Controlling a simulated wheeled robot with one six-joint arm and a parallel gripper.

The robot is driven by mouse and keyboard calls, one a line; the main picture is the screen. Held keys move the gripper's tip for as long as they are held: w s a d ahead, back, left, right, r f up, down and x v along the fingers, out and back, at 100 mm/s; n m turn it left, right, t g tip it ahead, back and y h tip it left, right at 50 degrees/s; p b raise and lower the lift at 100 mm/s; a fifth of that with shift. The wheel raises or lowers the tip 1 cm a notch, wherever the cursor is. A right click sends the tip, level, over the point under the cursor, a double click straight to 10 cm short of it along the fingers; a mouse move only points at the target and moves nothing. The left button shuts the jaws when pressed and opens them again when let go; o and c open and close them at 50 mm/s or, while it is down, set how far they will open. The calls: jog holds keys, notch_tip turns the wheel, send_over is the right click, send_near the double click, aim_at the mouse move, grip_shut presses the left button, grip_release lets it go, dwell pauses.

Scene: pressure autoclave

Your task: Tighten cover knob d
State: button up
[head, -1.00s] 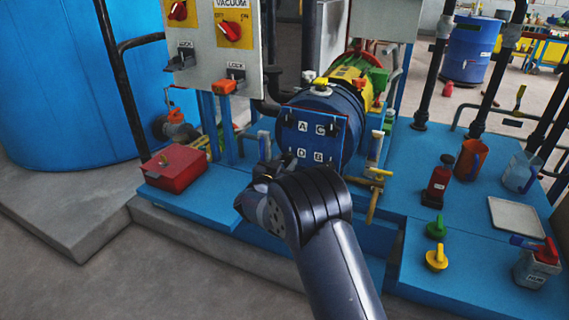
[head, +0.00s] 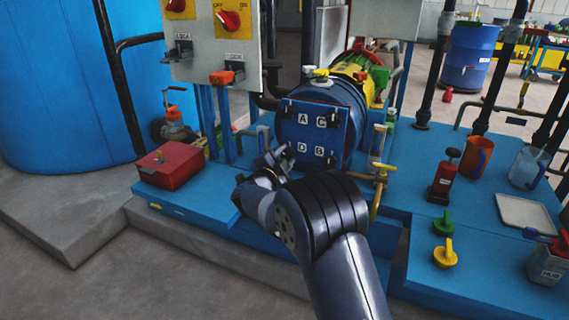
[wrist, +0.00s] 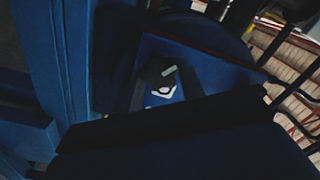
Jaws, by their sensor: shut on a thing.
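The blue square cover (head: 317,130) closes the front of the horizontal blue vessel (head: 350,95). It carries white labels A, C, D and B, with a dark knob near each corner. My gripper (head: 284,154) is at the cover's lower left corner, beside label D (head: 302,148). It is shut on cover knob d, which it mostly hides in the head view. In the dark wrist view, the knob (wrist: 160,71) shows in front of the cover, with a partly visible white label (wrist: 164,90) just below it.
A red box (head: 170,166) stands on the blue platform to the left. A yellow-handled valve (head: 380,175) is right of the cover. A control panel (head: 215,45) hangs above left.

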jog(key=m+b, duration=0.1)
jog(key=m, duration=0.1)
jog(key=m+b, duration=0.3)
jog(key=shift+f+m, duration=0.25)
jog(key=shift+m, duration=0.05)
jog(key=m+b, duration=0.3)
jog(key=m, duration=0.1)
jog(key=shift+m, duration=0.4)
jog(key=shift+r, duration=0.1)
jog(key=o, duration=1)
